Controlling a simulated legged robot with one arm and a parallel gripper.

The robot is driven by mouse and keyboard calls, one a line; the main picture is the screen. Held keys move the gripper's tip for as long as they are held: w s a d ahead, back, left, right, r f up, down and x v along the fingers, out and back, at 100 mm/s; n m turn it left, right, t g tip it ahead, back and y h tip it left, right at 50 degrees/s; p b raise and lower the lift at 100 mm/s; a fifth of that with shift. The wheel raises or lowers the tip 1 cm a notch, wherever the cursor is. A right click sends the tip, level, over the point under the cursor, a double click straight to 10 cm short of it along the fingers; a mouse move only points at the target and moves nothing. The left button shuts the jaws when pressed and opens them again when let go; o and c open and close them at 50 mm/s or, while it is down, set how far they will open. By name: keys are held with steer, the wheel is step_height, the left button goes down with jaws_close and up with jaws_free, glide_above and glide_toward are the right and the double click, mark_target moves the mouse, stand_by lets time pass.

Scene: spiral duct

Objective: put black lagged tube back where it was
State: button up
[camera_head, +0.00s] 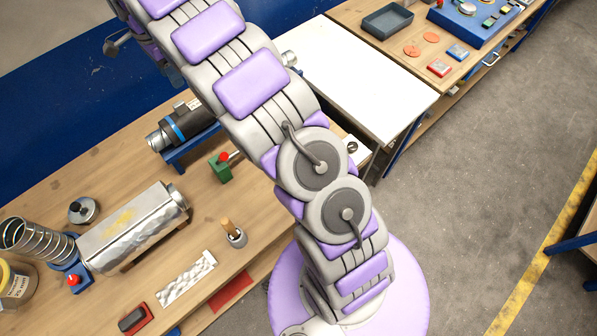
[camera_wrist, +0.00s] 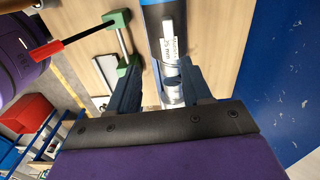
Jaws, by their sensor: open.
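The black lagged tube (camera_head: 185,121) has a blue band and a bare metal left end. In the head view it lies on a blue support (camera_head: 178,156) on the wooden bench, its right part hidden behind my arm. In the wrist view the tube (camera_wrist: 167,28) shows a white label and runs down from the top towards my gripper (camera_wrist: 158,72). My gripper is open, with a dark blue finger on each side of the tube's lower, shiny part. Contact cannot be told. My gripper does not show clearly in the head view.
A green clamp with a red knob (camera_head: 221,167) stands close to the tube; a green bracket (camera_wrist: 121,38) also shows in the wrist view. A foil-wrapped duct (camera_head: 130,231) and a spiral duct (camera_head: 35,241) lie at left. The white table (camera_head: 365,75) is bare.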

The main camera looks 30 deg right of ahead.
steer(key=s+d+r+n, duration=0.3)
steer(key=s+d, duration=0.2)
steer(key=s, duration=0.4)
steer(key=s+d+r+n, duration=0.3)
steer(key=s+d+r, duration=0.15)
steer(key=s, duration=0.45)
steer(key=s+d+f+n, duration=0.1)
steer(key=s+f+n, duration=0.1)
steer(key=s, duration=0.7)
steer(key=s+d+f+n+g, duration=0.1)
steer(key=s+n, duration=0.3)
steer(key=s, duration=0.6)
steer(key=s+f+n, duration=0.2)
steer(key=s+n, duration=0.1)
steer(key=s, duration=0.7)
steer(key=shift+d+f+g, duration=0.35)
steer(key=shift+d+g, duration=0.05)
steer(key=shift+d, duration=0.15)
step_height(320, 180, down, 9)
steer(key=b, duration=0.9)
